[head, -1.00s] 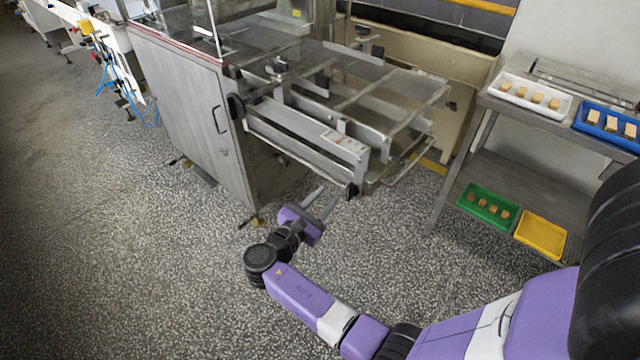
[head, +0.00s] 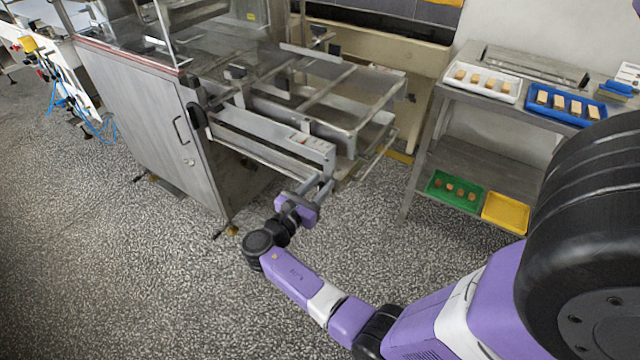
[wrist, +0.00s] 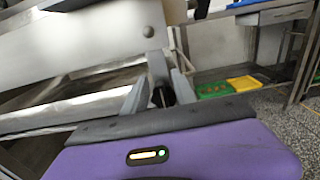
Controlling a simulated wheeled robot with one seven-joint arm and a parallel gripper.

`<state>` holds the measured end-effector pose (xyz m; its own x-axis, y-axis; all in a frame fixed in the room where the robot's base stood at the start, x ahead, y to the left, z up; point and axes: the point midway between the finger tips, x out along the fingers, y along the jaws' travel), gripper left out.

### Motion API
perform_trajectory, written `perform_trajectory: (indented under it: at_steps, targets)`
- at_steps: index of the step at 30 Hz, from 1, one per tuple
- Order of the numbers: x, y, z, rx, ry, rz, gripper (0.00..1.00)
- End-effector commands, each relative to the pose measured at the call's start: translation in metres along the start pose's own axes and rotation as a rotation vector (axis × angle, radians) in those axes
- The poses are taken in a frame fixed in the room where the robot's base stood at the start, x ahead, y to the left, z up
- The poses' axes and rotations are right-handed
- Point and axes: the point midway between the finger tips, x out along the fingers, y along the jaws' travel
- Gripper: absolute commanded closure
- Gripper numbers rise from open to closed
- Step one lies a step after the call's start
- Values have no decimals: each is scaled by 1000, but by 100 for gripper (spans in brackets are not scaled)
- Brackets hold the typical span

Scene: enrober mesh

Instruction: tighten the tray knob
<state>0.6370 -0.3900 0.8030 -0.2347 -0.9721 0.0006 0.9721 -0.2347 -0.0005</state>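The tray knob (wrist: 162,96) is a small dark knob, seen in the wrist view at the end of the machine's metal rail. It sits between the two grey fingers of my gripper (wrist: 160,82). The fingers stand apart, one on each side of it. I cannot tell whether they touch it. In the head view my gripper (head: 314,190) is at the front lower corner of the tray frame (head: 335,152), and its fingers hide the knob there.
A black handwheel (head: 197,115) sits on the steel cabinet (head: 150,125) to the left. A steel shelf table (head: 480,160) at right holds a white tray (head: 482,85), blue tray (head: 565,104), green tray (head: 454,192) and yellow tray (head: 506,212). The floor in front is clear.

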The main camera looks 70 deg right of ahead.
Motion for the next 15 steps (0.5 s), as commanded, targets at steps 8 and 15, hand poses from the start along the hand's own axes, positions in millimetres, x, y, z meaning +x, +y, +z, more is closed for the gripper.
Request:
perform_trajectory:
  at_steps: [8, 15]
  targets:
    - [2, 0, 0, 0, 0, 1, 67]
    - [1, 0, -1, 0, 1, 1, 100]
